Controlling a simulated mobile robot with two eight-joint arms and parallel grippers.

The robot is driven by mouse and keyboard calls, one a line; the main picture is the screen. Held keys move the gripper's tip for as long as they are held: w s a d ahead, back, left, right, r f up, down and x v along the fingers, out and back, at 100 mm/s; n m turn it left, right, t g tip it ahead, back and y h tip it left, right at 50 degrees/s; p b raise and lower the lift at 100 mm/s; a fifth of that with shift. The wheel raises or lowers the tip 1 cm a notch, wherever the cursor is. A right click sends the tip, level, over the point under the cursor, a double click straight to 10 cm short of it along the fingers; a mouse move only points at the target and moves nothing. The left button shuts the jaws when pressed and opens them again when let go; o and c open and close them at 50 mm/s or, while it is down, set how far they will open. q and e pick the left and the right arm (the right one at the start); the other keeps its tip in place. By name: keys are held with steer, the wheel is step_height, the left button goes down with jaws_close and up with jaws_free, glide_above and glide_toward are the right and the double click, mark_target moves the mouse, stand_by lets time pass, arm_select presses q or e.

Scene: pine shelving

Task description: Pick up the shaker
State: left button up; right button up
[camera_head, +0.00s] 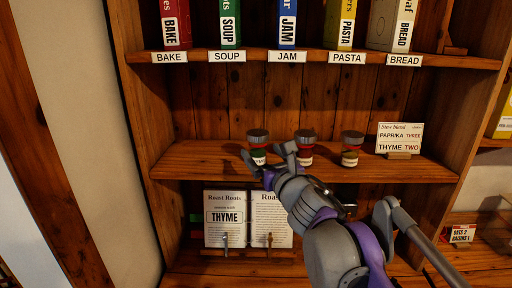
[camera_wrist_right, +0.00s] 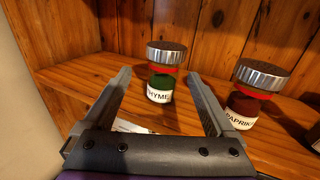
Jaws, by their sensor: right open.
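Three shakers with dark metallic lids stand upright on the middle shelf. The left shaker (camera_head: 257,136) is labelled THYME in the wrist view (camera_wrist_right: 162,76), with green contents below a red band. The middle shaker (camera_head: 305,136) is labelled as paprika in the wrist view (camera_wrist_right: 246,97), with dark red contents. The right shaker (camera_head: 351,143) has a pale label too small to read. My right gripper (camera_head: 264,157) is open and empty, its fingers pointing at the thyme shaker, which shows between the fingertips. I cannot tell whether they touch it. My left gripper is not in view.
A card (camera_head: 399,138) reading paprika three, thyme two stands on the right of the middle shelf (camera_head: 200,160). Labelled boxes stand on the shelf above. An open book (camera_head: 225,226) with THYME on it stands below. The paprika shaker is close to the right finger.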

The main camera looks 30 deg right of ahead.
steer(key=w, duration=0.3)
steer(key=w+d, duration=0.1)
steer(key=w, duration=0.2)
steer(key=w+d, duration=0.1)
steer(key=w, duration=0.1)
steer(key=shift+w+f, duration=0.25)
steer(key=shift+w, duration=0.15)
steer(key=shift+s, duration=0.15)
steer(key=shift+c, duration=1.5)
jaws_close()
